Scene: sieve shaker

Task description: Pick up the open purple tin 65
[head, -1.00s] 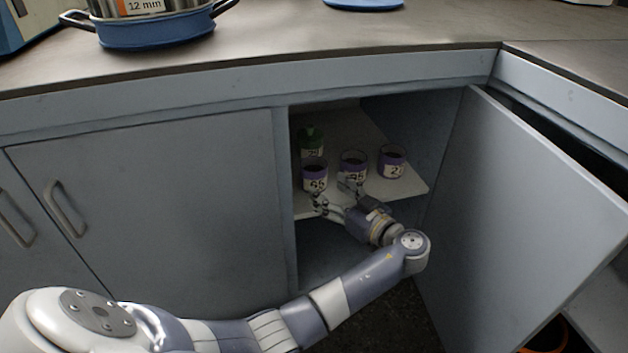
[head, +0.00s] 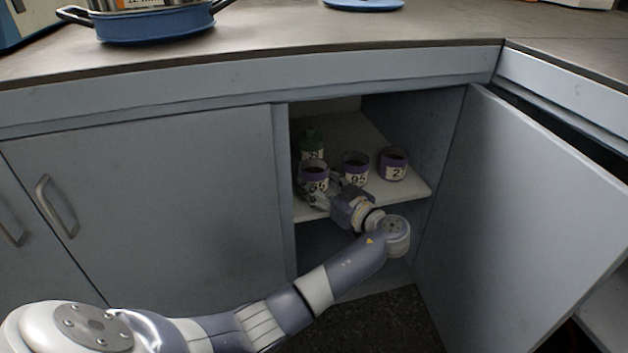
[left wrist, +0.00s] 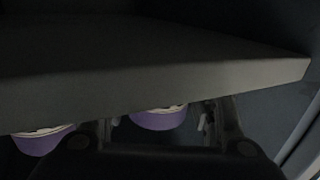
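The open purple tin 65 (head: 314,168) stands upright at the front left of the cupboard shelf, its label partly covered by my fingers. My left gripper (head: 320,190) is low in front of it, with fingers spread to either side. In the left wrist view a purple tin (left wrist: 158,118) shows between the two open fingers, with gaps on both sides. A purple tin labelled 95 (head: 355,167) stands close to the right of the gripper. My right gripper is not in view.
Another purple tin (head: 393,164) stands farther right, and a green container (head: 312,145) behind tin 65. The shelf (head: 413,187) is inside a cupboard with its door (head: 530,200) open to the right. A post bounds the opening at left.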

